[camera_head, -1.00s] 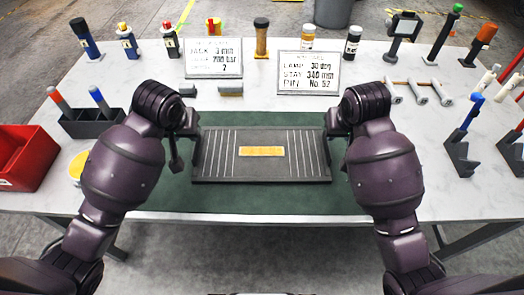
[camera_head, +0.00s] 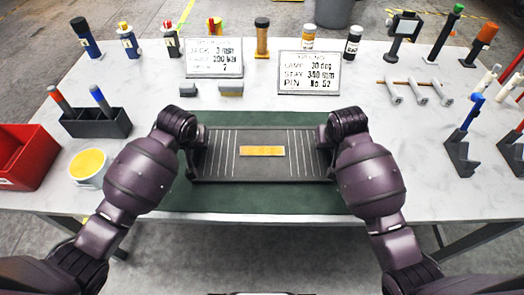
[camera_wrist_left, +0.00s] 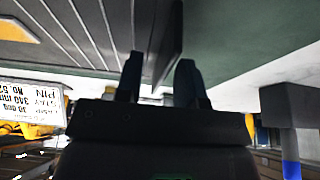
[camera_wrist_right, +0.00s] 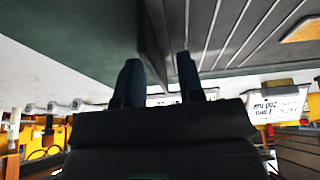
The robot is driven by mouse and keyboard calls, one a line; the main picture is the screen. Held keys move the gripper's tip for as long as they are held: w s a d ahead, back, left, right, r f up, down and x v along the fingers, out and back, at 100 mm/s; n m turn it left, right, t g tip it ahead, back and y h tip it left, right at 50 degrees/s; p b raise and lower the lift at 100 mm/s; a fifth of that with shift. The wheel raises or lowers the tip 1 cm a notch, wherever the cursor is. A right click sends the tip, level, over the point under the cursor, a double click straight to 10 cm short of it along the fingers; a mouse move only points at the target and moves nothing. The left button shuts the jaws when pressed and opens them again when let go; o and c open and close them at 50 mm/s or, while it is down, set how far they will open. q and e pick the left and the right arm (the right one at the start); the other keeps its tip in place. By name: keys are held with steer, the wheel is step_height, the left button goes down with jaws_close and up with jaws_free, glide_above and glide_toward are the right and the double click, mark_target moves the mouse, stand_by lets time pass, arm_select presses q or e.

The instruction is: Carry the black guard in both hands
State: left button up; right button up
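The black guard (camera_head: 213,165) is a flat dark plate with pale lines and a yellow label (camera_head: 262,151). It lies level on the green mat (camera_head: 260,200). My left gripper (camera_wrist_left: 160,80) is at the guard's left end and my right gripper (camera_wrist_right: 157,80) at its right end. In each wrist view the two fingers stand apart, with the guard's side wall (camera_wrist_left: 160,40) running down between them. It shows likewise in the right wrist view (camera_wrist_right: 156,30). A gap shows between the fingers. In the head view the fingers are hidden behind my wrists.
Two sign boards (camera_head: 309,72) and small grey blocks (camera_head: 230,89) stand behind the guard. A black pen holder (camera_head: 96,124), a yellow-topped tub (camera_head: 88,165) and a red bin (camera_head: 25,155) are at the left. The table front is clear.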

arm_select(q)
jaws_close()
arm_select(e)
jaws_close()
stand_by(1.3)
